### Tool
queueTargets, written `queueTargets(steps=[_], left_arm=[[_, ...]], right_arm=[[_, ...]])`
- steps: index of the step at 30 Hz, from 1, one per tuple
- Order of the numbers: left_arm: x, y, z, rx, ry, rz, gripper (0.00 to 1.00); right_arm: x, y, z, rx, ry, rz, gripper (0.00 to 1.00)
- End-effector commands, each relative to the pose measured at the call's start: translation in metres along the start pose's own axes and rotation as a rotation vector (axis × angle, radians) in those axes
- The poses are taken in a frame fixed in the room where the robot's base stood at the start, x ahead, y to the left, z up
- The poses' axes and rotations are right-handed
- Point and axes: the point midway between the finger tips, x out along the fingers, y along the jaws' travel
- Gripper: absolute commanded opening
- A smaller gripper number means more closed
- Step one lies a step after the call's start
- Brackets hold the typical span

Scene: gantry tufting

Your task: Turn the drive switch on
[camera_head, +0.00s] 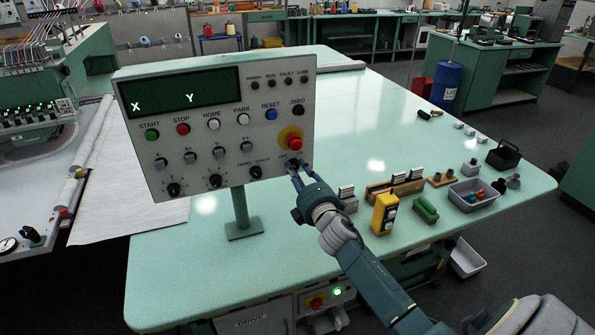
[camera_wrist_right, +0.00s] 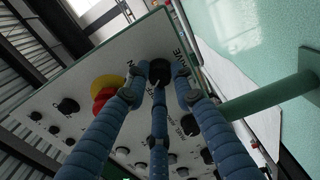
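The grey control panel (camera_head: 219,128) stands on a green post on the table. The drive switch (camera_wrist_right: 160,69) is a round black knob at its lower right corner, under the red stop button (camera_head: 294,143) on its yellow base. In the right wrist view, lettering ending in "IVE" shows beside the knob. My right gripper (camera_head: 296,168) has its fingers at this knob; in the wrist view the fingertips (camera_wrist_right: 159,82) stand around it, with one finger partly in front. Whether they press on it is hidden. My left gripper is out of view.
Other knobs and buttons line the panel, including the green start button (camera_head: 152,135). A yellow box (camera_head: 384,214), a green block (camera_head: 425,209) and a grey bin (camera_head: 474,196) are on the table right of my arm. A cabinet below carries a lit green lamp (camera_head: 337,292).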

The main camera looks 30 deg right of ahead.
Motion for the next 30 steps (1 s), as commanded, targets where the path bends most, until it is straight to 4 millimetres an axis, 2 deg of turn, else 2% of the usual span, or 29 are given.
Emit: queueTargets(steps=[1, 2, 3, 14, 20, 30], left_arm=[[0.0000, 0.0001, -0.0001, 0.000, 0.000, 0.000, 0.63], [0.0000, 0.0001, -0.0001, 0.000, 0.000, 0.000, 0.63], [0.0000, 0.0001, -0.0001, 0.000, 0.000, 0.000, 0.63], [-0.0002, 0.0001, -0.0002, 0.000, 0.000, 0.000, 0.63], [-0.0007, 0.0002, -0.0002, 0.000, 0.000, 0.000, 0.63], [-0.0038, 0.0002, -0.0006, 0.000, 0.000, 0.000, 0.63]], right_arm=[[-0.0001, -0.0002, -0.0001, 0.000, 0.000, 0.000, 0.08], [-0.0001, -0.0002, -0.0001, 0.000, 0.000, 0.000, 0.02], [-0.0002, -0.0002, -0.0001, 0.000, 0.000, 0.000, 0.00], [-0.0003, -0.0004, 0.0000, 0.052, -0.001, -0.001, 0.00], [-0.0002, -0.0003, -0.0002, 0.171, 0.000, -0.001, 0.00], [-0.0001, 0.0003, 0.0000, 0.484, -0.001, 0.000, 0.00]])
